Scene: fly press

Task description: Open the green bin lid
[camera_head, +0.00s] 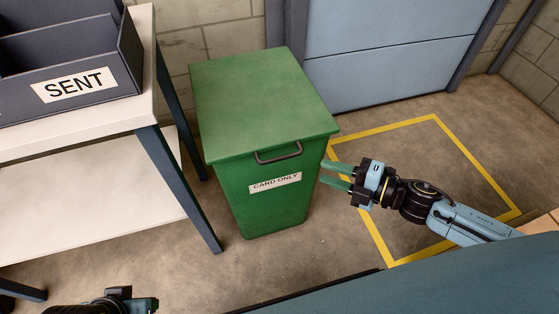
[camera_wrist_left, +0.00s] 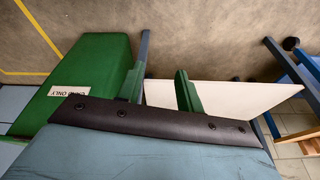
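The green bin (camera_head: 275,196) stands on the floor with its flat green lid (camera_head: 262,98) shut. A dark handle (camera_head: 279,153) is on the lid's front edge, above a white "CARD ONLY" label (camera_head: 275,183). My right gripper (camera_head: 334,174) is open and empty, its green fingers pointing left at the bin's right side; whether they touch it I cannot tell. My left gripper shows only in part at the bottom left of the head view. In the left wrist view its green fingers (camera_wrist_left: 158,88) are apart with nothing between them, and the bin (camera_wrist_left: 88,80) is to the left.
A white table (camera_head: 95,120) with a dark "SENT" tray (camera_head: 85,85) stands left of the bin, its leg (camera_head: 180,187) close by. A yellow floor outline (camera_head: 468,155) lies to the right. A blue-grey door (camera_head: 385,60) is behind.

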